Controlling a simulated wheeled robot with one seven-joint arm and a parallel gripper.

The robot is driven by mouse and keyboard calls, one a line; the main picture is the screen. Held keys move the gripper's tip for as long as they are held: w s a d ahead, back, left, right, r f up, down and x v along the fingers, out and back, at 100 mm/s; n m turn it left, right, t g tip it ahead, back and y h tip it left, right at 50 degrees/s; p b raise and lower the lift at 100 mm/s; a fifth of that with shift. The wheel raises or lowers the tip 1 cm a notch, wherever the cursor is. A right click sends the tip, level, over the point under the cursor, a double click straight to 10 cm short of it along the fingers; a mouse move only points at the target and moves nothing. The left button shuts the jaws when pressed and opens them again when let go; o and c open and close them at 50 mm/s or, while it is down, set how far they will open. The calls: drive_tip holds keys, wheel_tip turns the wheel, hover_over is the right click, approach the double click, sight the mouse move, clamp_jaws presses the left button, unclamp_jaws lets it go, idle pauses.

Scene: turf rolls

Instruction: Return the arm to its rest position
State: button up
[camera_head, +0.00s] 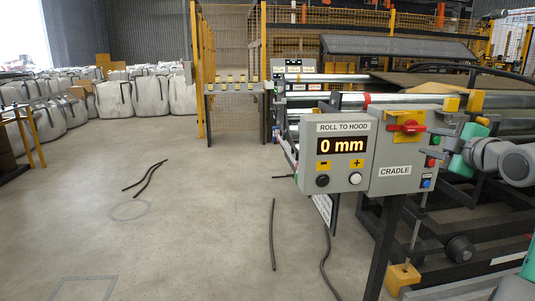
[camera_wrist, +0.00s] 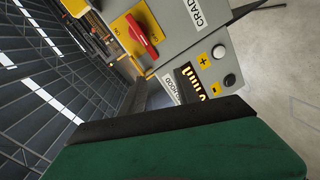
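My gripper (camera_head: 447,131) is at the right in the head view, a small dark shape ahead of a green section and the grey joints of my arm. It appears close to the right side of the control box; I cannot tell whether it touches. The grey control box (camera_head: 340,170) reads "ROLL TO HOOD 0 mm". Its CRADLE panel (camera_head: 393,183) bears a red rotary handle (camera_head: 408,127) on a yellow plate, also in the wrist view (camera_wrist: 141,30).
The machine's rollers (camera_head: 365,99) and dark frame stand behind the box. Yellow posts and mesh fencing (camera_head: 232,40) are further back. White bulk bags (camera_head: 150,97) line the back left. Dark strips (camera_head: 272,235) lie on the otherwise clear concrete floor at left.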

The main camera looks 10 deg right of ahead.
drive_tip(key=s+a+m+g+p, duration=0.2)
drive_tip(key=a+m+g+p, duration=0.5)
drive_tip(key=a+p, duration=1.25)
drive_tip(key=s+a+f+m+g+p, duration=0.3)
drive_tip(key=s+a, duration=0.4)
drive_tip(key=s, duration=0.4)
drive_tip(key=s+a+f+m+g+p, duration=0.3)
drive_tip(key=s+a, duration=0.4)
drive_tip(key=s, duration=0.4)
wheel_tip(320, 180, down, 2)
drive_tip(key=shift+a+f+m+p, duration=0.15)
drive_tip(key=shift+a+m+p, duration=0.2)
drive_tip(key=shift+m+p, duration=0.3)
